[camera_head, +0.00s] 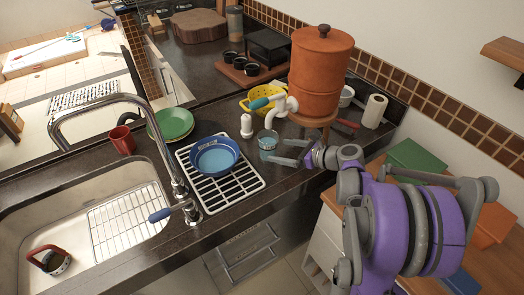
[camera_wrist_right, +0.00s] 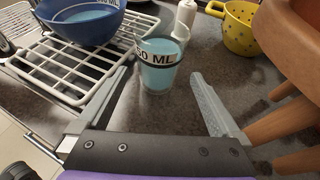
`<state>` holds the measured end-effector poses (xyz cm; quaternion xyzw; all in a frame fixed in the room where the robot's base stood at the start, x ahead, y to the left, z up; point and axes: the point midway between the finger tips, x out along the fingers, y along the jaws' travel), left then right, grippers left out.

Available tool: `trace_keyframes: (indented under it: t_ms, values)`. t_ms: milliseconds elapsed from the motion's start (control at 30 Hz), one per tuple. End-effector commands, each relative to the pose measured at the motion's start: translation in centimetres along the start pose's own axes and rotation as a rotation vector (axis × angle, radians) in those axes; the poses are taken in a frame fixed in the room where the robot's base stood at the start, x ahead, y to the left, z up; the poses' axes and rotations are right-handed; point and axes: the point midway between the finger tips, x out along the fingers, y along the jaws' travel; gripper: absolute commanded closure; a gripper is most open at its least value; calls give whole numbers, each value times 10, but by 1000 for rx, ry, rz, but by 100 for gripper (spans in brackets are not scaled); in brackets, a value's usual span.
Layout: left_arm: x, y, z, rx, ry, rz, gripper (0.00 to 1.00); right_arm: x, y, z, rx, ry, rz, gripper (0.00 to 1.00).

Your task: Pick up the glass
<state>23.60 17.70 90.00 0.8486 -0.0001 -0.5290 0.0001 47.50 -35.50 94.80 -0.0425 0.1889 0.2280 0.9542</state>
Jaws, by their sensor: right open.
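The glass (camera_head: 267,141) stands upright on the dark counter, below the tap of the orange clay water filter. In the right wrist view the glass (camera_wrist_right: 158,66) holds light blue liquid and has a dark band with a "50 ML" label. My right gripper (camera_head: 283,152) is open, its fingers level and pointing toward the glass. In the wrist view the right gripper's fingers (camera_wrist_right: 160,88) lie apart on either side, with the glass ahead between them, not touching either finger. My left gripper does not show.
A white drying rack (camera_head: 247,183) with a blue bowl (camera_head: 214,157) stands left of the glass. The clay filter (camera_head: 318,65) on its wooden stand is close on the right. A yellow colander (camera_head: 262,98) and a white bottle (camera_head: 246,126) are behind.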

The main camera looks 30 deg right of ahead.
Motion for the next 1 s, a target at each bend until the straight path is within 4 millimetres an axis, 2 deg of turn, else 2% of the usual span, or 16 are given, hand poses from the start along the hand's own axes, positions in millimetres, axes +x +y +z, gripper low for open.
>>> trace_keyframes:
  t_ms: [100,200,367,700,1000]
  values:
    - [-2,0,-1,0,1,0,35,22,1,1,-4,1,4,0]
    - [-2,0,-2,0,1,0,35,35,1,1,-4,2,3,0]
    - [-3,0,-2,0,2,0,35,46,2,1,-5,2,3,0]
    - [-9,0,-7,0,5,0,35,91,3,2,-6,2,2,0]
    - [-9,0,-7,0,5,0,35,95,3,1,-6,3,1,2]
